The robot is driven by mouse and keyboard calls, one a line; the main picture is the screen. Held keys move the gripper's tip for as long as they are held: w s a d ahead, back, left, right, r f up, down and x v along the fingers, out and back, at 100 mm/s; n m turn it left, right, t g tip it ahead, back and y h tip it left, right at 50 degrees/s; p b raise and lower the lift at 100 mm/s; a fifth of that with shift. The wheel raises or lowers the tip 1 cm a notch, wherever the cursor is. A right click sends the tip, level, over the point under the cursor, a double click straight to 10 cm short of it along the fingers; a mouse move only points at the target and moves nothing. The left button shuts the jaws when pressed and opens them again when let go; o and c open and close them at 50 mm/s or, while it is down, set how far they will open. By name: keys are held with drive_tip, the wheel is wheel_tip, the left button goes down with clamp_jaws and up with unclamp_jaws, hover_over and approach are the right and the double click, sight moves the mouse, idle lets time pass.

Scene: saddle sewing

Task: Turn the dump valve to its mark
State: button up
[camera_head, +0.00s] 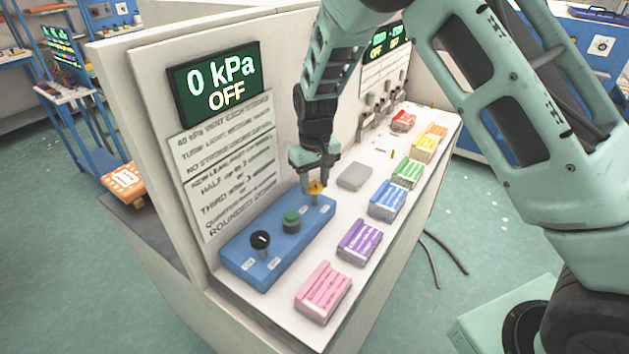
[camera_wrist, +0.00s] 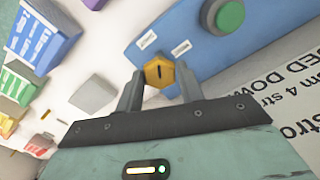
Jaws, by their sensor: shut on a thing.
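The dump valve is taken to be the yellow hexagonal knob (camera_head: 316,188) with a dark mark on its face, at the far end of the blue control box (camera_head: 262,272). In the wrist view the yellow knob (camera_wrist: 160,73) sits between my fingers, its dark line pointing roughly up and down the picture. My gripper (camera_head: 315,172) comes down from above and is shut on the knob. The wrist view also shows my gripper (camera_wrist: 160,85). A green button (camera_head: 291,217) and a black knob (camera_head: 260,241) sit on the same box. The knob's target mark cannot be made out.
A display (camera_head: 214,86) reads 0 kPa OFF above a printed instruction sheet (camera_head: 226,160). Pink (camera_head: 323,291), purple (camera_head: 359,241), blue (camera_head: 388,199) and other coloured blocks line the bench's right side. A grey block (camera_head: 354,177) lies right of my gripper.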

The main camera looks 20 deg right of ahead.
sight(315, 184)
drive_tip(key=m, duration=0.4)
drive_tip(key=shift+r+m, duration=0.1)
drive_tip(key=shift+m, duration=0.2)
drive_tip(key=shift+w+m+p, duration=0.1)
drive_tip(key=shift+m+p, duration=0.55)
drive_tip(key=shift+m, duration=1.95)
drive_tip(key=shift+d, duration=0.1)
drive_tip(key=o, duration=1)
wheel_tip(315, 184, up, 17)
drive_tip(key=b, duration=0.3)
drive_tip(key=shift+r+b, duration=0.15)
drive_tip(key=shift+b, duration=0.25)
